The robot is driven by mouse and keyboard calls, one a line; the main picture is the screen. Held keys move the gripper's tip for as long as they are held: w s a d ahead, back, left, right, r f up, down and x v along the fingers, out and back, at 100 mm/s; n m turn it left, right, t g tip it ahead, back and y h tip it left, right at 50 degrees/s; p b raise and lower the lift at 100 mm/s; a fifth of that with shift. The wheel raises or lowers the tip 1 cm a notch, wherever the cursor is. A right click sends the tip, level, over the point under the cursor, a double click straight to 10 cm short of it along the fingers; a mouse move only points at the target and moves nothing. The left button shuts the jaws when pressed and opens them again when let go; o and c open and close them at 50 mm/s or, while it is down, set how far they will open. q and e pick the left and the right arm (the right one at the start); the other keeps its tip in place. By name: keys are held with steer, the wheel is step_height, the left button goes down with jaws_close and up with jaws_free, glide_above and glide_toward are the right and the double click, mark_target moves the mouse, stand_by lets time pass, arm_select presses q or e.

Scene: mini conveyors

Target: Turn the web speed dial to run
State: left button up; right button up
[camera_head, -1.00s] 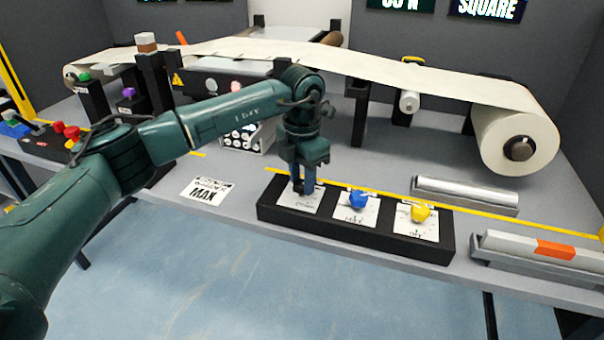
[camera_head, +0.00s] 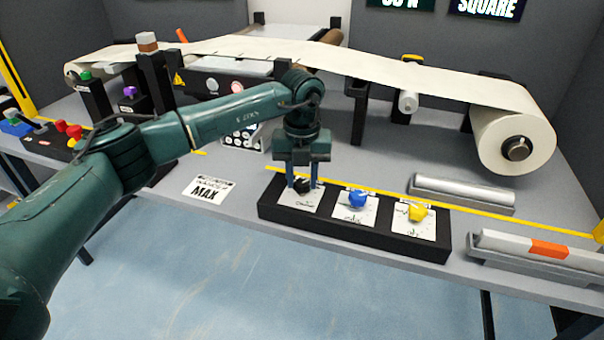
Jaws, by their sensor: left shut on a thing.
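A black box (camera_head: 330,233) at the table's front edge carries three dials on white label cards. The left dial (camera_head: 301,186) is black, the middle dial (camera_head: 357,199) is blue and the right dial (camera_head: 417,213) is yellow. The card lettering is too small to read, so I cannot tell by label which is web speed. My left gripper (camera_head: 302,184) points down over the left card, with one finger on each side of the black dial, shut on it. The fingers partly hide the dial, and its pointer setting is not clear. My right gripper is not in view.
A paper web (camera_head: 330,60) runs across the back to a large roll (camera_head: 515,140) at the right. Metal bars (camera_head: 465,194) lie to the right. A panel of coloured buttons (camera_head: 60,140) stands at the far left.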

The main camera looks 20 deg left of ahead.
mark_target(302, 183)
arm_select(q)
steer(key=shift+n, duration=0.6)
steer(key=o, duration=1)
steer(key=shift+c, duration=0.2)
step_height(302, 183, up, 13)
